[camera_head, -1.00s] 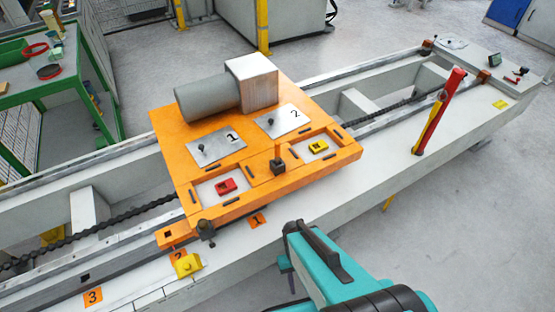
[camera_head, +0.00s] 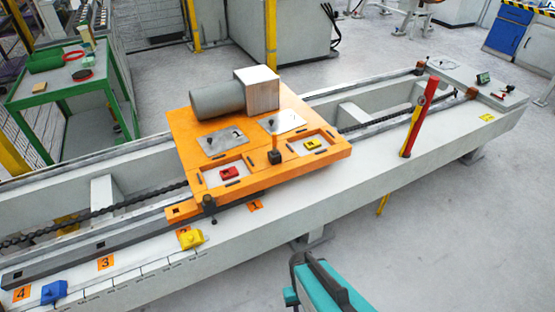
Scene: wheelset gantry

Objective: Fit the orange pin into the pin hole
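An orange-brown pin (camera_head: 275,146) stands upright in a dark square block (camera_head: 275,157) on the front part of the orange carriage (camera_head: 290,172). A small dark square hole (camera_head: 174,210) shows in the orange tab at the carriage's front left corner. I cannot tell for sure that this is the pin hole. The end of my teal arm, with my gripper (camera_head: 291,297), is at the bottom edge, in front of the carriage and apart from pin and tab. Its fingers are cut off or hidden, so its opening does not show.
A dark upright fitting (camera_head: 209,204) stands beside the tab. Yellow (camera_head: 193,239) and blue (camera_head: 54,291) blocks sit on the pale bench (camera_head: 340,190). A red and yellow lever (camera_head: 414,125) rises at right. A grey cylinder (camera_head: 217,99) lies on the carriage. Grey floor is free at lower right.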

